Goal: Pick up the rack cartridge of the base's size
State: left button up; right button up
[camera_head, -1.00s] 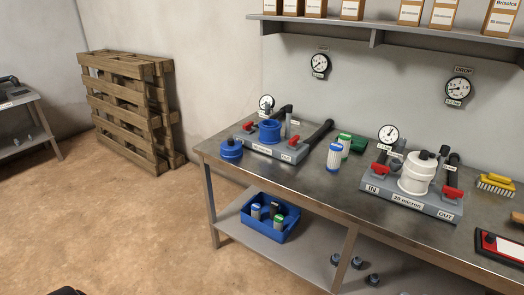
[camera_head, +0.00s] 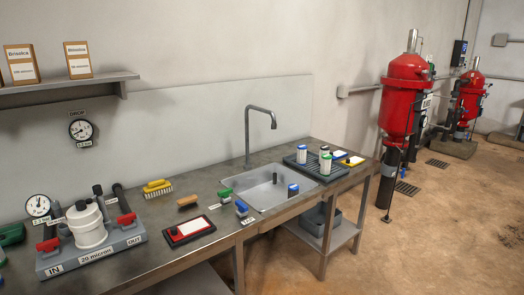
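A dark rack tray (camera_head: 301,168) stands on the bench right of the sink, holding several upright white cartridges. Others behind are partly hidden, with a blue top at the right. Size print on the cartridges is too small to read. At the left, a grey base (camera_head: 95,254) labelled "20 micron", IN and OUT carries a closed white housing (camera_head: 88,228) and red valve handles. Neither gripper is in view.
A sink (camera_head: 262,190) with a tap holds a blue-topped item (camera_head: 293,190). A red-framed board (camera_head: 189,230), a yellow brush (camera_head: 157,188), a wooden block (camera_head: 187,201) and small green and blue items lie on the bench. Open floor (camera_head: 440,230) lies to the right, before red tanks (camera_head: 405,95).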

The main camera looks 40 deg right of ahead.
aim_at(302, 149)
jog(key=i+l+z, duration=0.5)
jog(key=i+l, duration=0.75)
jog(key=l, duration=0.6)
jog(key=i+l+z, duration=0.5)
jog(key=i+l, duration=0.85)
jog(key=i, duration=0.2)
